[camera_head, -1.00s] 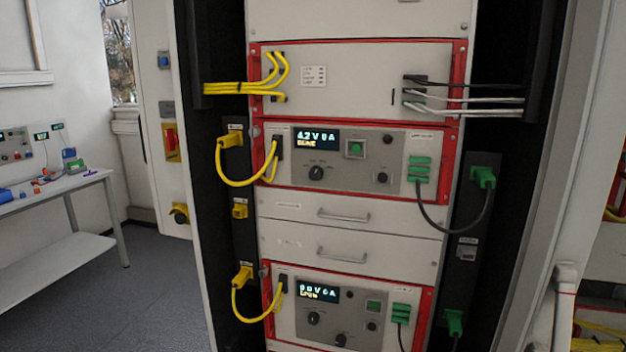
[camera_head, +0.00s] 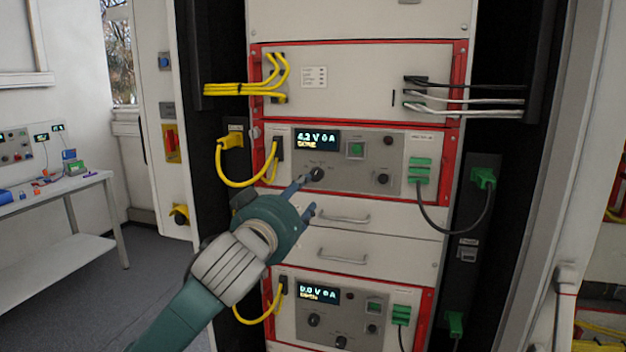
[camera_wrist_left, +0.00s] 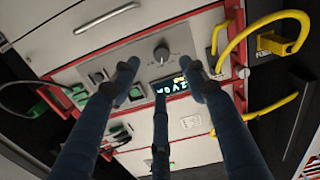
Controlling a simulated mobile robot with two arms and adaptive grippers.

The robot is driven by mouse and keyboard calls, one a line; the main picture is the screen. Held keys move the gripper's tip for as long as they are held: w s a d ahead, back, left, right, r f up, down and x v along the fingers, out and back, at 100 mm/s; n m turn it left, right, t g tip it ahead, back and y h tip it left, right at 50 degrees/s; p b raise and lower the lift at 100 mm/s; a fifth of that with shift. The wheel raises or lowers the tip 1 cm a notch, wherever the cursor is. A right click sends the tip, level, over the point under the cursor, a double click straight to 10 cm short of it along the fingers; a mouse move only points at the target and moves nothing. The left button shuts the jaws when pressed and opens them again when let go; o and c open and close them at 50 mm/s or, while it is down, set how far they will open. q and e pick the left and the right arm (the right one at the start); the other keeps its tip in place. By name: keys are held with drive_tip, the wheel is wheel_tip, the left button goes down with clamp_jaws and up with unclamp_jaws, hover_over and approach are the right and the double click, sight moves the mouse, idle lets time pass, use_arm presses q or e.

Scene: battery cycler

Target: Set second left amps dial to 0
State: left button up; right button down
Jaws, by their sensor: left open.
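The upper red-framed unit (camera_head: 345,200) has a lit display (camera_head: 316,139) that seems to read 4.2 V 0 A. Below the display is a black dial (camera_head: 317,173); a smaller black knob (camera_head: 382,179) sits to its right. Dial labels are too small to read. My left gripper (camera_head: 304,197) is open and empty, its fingers just below and left of the black dial. In the left wrist view the dial (camera_wrist_left: 161,53) shows just beyond the spread fingers (camera_wrist_left: 159,70), not clasped. My right gripper is out of view.
A yellow cable (camera_head: 233,183) loops left of the unit, and a dark cable hangs from green plugs (camera_head: 419,170) on the right. Drawers with handles (camera_head: 343,218) lie below.

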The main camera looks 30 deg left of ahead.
sight(315, 178)
use_arm(q)
drive_tip(key=p+x, duration=0.1)
drive_tip(key=x, duration=0.4)
drive_tip(key=p+x, duration=0.2)
drive_tip(key=x, duration=0.3)
drive_tip(key=shift+r+p, duration=0.25)
drive_tip(key=shift+p, duration=0.05)
drive_tip(key=shift+w+a, duration=0.15)
drive_tip(key=shift+w, duration=0.25)
drive_tip(key=shift+f, duration=0.15)
clamp_jaws()
